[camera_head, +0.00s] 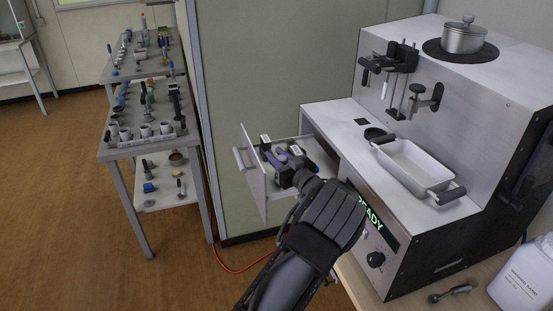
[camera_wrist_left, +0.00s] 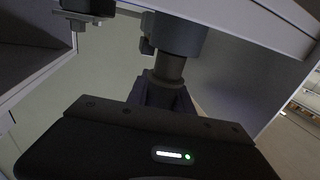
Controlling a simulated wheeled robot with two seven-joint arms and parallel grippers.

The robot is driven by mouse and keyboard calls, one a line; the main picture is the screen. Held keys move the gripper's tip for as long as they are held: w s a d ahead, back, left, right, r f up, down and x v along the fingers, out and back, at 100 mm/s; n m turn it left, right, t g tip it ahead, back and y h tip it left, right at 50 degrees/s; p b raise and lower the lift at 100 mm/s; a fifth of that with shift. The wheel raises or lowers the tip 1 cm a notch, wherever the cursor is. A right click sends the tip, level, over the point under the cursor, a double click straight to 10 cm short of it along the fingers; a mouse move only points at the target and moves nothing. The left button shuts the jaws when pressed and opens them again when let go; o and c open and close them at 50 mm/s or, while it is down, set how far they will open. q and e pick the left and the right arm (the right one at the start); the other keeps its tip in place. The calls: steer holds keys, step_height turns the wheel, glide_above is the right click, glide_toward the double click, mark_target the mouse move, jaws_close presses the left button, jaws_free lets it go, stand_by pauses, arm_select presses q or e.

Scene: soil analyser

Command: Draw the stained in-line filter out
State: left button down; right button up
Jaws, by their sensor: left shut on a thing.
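My left gripper (camera_head: 279,157) reaches into an open drawer (camera_head: 251,174) on the left side of the soil analyser (camera_head: 335,150). In the left wrist view its fingers (camera_wrist_left: 165,95) are shut on the narrow lower part of a dark grey cylinder (camera_wrist_left: 176,36), which seems to be the in-line filter. The cylinder hangs below a pale panel and its top is hidden. No stain can be made out on it. In the head view the gripper and wrist cover most of the held part. My right gripper is not in view.
A second dark fitting (camera_wrist_left: 88,8) hangs at the left in the wrist view. The analyser top carries a white tray (camera_head: 412,166) and a lidded pot (camera_head: 463,37). A white jug (camera_head: 525,275) stands at lower right. A grey table (camera_head: 125,150) with several small parts stands at left.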

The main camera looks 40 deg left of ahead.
arm_select(q)
steer(key=shift+r, duration=2.15)
